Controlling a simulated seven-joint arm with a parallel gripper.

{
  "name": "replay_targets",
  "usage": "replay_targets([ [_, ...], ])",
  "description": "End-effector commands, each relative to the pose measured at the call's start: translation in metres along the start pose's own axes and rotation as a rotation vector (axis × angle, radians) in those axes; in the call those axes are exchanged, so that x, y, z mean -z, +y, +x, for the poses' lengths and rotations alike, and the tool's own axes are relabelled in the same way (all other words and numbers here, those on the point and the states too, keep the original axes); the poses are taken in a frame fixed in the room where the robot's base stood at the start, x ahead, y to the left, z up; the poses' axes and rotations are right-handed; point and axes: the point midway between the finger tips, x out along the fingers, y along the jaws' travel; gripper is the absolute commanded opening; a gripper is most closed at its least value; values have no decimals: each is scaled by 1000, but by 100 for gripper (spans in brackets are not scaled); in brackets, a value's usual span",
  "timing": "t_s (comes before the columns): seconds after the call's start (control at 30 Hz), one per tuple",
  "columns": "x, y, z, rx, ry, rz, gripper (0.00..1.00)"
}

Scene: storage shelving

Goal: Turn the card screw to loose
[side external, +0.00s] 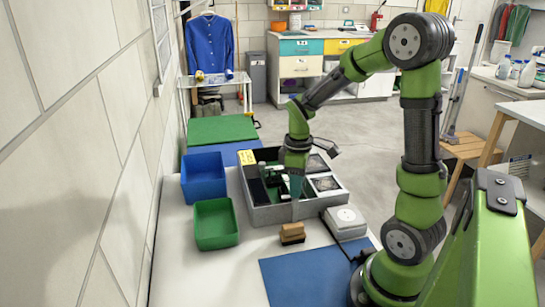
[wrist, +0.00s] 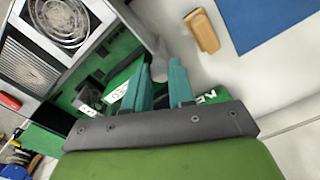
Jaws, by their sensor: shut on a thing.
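An open grey case (side external: 268,216) stands on the table, with fan units and green boards inside; its fan side (wrist: 62,20) also shows in the wrist view. My gripper (side external: 295,198) points down at the case's near wall. In the wrist view its teal fingers (wrist: 160,78) are close together, shut on a small pale grey piece, apparently the card screw (wrist: 158,66), at the edge of the case. Green cards with white labels (wrist: 118,92) lie beside the fingers. The fingers partly hide the screw, and its turn angle cannot be told.
A blue bin (side external: 203,178) and a green bin (side external: 215,224) stand left of the case. A brown block (side external: 292,233) and a white device (side external: 345,222) sit in front of it. A blue mat (side external: 305,277) lies at the table's front.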

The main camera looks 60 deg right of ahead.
Motion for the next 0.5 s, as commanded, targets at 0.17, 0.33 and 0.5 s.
replay_targets([
  [0.17,0,0,-2,0,2,-6,0],
  [0.33,0,0,-2,-1,2,-6,0],
  [0.5,0,0,-1,-1,2,-5,35],
])
